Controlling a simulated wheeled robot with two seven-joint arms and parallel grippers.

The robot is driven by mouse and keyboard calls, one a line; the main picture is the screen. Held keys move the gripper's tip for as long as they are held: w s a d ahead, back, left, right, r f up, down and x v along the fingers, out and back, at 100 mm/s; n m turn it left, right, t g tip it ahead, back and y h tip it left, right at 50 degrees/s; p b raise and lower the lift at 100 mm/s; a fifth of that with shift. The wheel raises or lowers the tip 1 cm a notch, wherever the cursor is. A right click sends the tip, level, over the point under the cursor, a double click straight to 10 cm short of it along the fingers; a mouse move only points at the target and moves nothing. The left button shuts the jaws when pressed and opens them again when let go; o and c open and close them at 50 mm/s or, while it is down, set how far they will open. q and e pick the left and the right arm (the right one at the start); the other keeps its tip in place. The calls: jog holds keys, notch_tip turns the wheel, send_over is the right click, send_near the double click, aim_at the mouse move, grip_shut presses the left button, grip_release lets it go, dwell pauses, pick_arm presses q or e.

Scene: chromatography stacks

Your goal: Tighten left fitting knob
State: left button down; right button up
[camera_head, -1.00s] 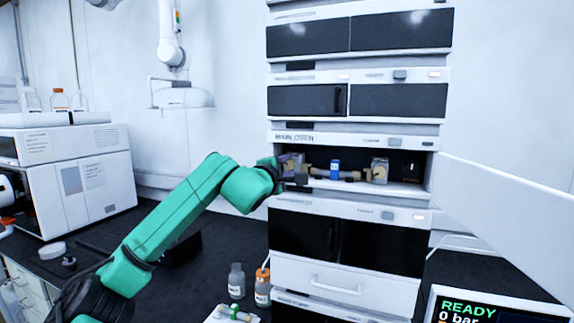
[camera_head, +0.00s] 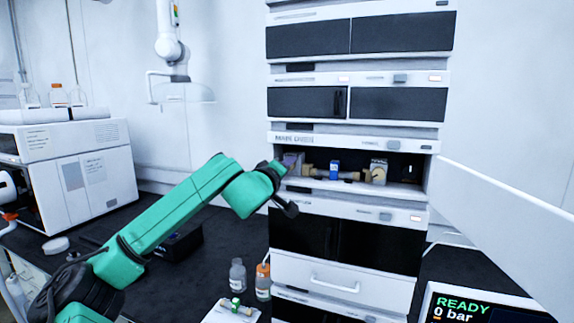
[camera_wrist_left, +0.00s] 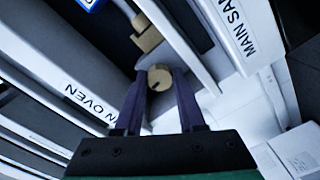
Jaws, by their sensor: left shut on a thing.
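The main oven (camera_head: 285,139) is open. Inside it lies a column with a blue label (camera_head: 334,168), with tan fittings at its ends. The right fitting knob (camera_head: 379,171) stands at its right end. My left gripper (camera_head: 291,161) reaches into the oven's left side and largely hides the left fitting in the head view. In the left wrist view, the left fitting knob (camera_wrist_left: 160,77), round and tan, sits between the two dark purple fingers of my left gripper (camera_wrist_left: 160,84), which is shut on it. My right gripper is not in view.
The open white oven door (camera_head: 510,215) sticks out at right. Bottles (camera_head: 237,276) and a small white tray (camera_head: 218,314) stand on the black bench in front. A display reading READY, 0 bar (camera_head: 483,309) is at lower right. A white instrument (camera_head: 75,175) stands at left.

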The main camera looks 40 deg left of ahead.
pick_arm(q)
jog(key=shift+d+f+m, duration=0.1)
jog(key=shift+f+m, duration=0.25)
jog(key=shift+m, duration=0.25)
jog(key=c, duration=0.5)
grip_release()
jog(key=shift+r, duration=0.15)
jog(key=shift+r, duration=0.1)
jog(key=shift+s, duration=0.15)
jog(key=shift+s, duration=0.2)
jog(key=b+v, duration=0.9)
jog(key=v, duration=0.5)
